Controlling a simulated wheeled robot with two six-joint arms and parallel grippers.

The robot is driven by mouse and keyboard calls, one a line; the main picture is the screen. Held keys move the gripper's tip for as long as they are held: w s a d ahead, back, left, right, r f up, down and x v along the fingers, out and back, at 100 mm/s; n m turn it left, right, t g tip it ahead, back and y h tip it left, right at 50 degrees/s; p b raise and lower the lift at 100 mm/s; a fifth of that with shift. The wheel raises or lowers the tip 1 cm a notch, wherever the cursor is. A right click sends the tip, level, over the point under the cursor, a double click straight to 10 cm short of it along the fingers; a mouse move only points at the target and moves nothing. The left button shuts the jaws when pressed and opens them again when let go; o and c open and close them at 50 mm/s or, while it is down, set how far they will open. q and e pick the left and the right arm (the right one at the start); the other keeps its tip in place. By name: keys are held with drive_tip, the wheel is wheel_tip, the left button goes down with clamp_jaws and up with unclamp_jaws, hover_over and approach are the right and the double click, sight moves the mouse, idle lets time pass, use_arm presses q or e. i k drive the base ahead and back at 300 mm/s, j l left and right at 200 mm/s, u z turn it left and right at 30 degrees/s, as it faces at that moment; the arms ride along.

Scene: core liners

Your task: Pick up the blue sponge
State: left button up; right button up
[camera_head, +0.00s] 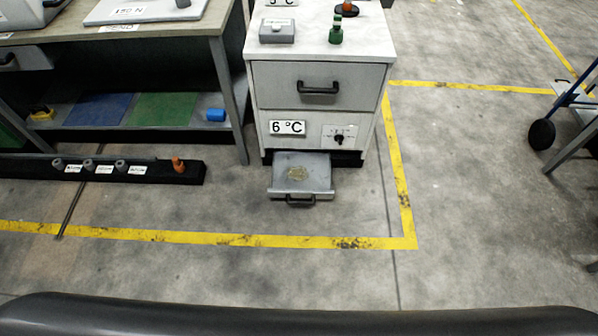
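A small bright blue block (216,115), which looks like the blue sponge, lies on the lower shelf (60,128) of the workbench at the left. It sits near the shelf's right end, right of a green mat and close to the bench leg. Neither of my grippers shows in the head view. A dark curved edge, which seems to be part of my own body, runs along the bottom.
A grey cabinet (275,95) stands right of the bench, its low drawer (318,190) pulled out. A black floor rail (130,178) with several grey knobs lies before the shelf. Blue (98,110) and green (160,109) mats lie on the shelf. The floor in front is clear.

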sight(212, 115)
drive_tip(key=i+j+z, duration=0.1)
drive_tip(key=i+j, duration=0.35)
drive_tip(key=j, duration=0.2)
drive_tip(key=i+j+z, duration=0.15)
drive_tip(key=i+j, duration=0.05)
drive_tip(key=j, duration=0.1)
